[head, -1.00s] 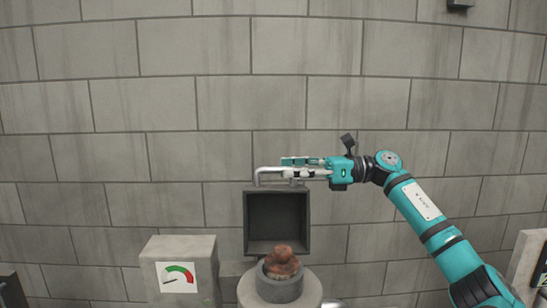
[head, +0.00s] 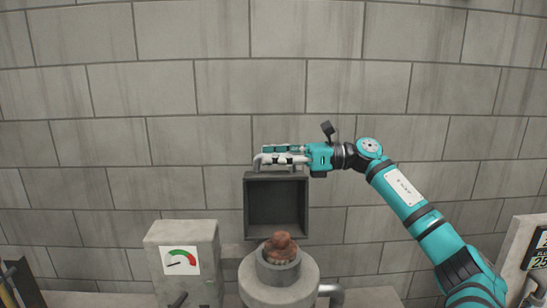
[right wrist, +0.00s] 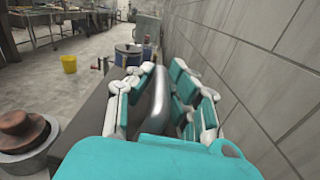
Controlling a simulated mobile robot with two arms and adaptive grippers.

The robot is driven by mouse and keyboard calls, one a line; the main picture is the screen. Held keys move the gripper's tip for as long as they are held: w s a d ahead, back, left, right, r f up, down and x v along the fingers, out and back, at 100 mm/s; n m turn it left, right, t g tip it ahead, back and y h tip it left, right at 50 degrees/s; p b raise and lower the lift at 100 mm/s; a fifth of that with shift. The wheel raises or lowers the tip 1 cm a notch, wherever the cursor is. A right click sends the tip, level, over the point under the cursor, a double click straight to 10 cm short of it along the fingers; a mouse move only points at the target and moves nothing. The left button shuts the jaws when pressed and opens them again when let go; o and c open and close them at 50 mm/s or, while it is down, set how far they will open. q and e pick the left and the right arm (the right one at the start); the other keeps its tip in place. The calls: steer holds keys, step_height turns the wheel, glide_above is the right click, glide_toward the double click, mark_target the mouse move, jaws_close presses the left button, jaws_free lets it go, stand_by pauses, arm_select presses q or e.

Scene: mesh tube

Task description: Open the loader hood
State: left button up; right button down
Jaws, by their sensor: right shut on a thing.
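The loader hood (head: 277,207) is a dark square box, raised upright behind the round loader neck (head: 277,271), with its hollow inside facing me in the head view. A grey bar handle (right wrist: 157,98) runs along its top edge. My right gripper (head: 275,156) is shut on this handle, coming in from the right. In the right wrist view the handle passes between the two teal and white fingers (right wrist: 160,100), and the hood's dark side lies left of them. My left gripper is not in view.
A brown lump (head: 281,247) sits in the neck below the hood. A stone block with a gauge (head: 181,259) stands to the left. A stone wall (head: 150,80) is close behind. A yellow bucket (right wrist: 69,64) stands on the far floor in the right wrist view.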

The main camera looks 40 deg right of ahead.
mark_target(275, 176)
stand_by(0.3)
steer(key=shift+b, duration=0.35)
steer(key=s+a+n+b, duration=0.1)
steer(key=b, duration=0.1)
steer(key=s+a+r+n+b, duration=0.1)
steer(key=b, duration=0.1)
steer(key=s+n+b, duration=0.1)
steer(key=b, duration=0.2)
steer(key=shift+s+a+r, duration=0.15)
steer(key=shift+a+r, duration=0.1)
steer(key=shift+a, duration=0.15)
steer(key=shift+s+a+r+b, duration=0.2)
steer(key=shift+s+b, duration=0.05)
steer(key=shift+b, duration=0.05)
steer(key=shift+s+a+r+n, duration=0.15)
steer(key=shift+r+n, duration=0.1)
steer(key=shift+n, duration=0.05)
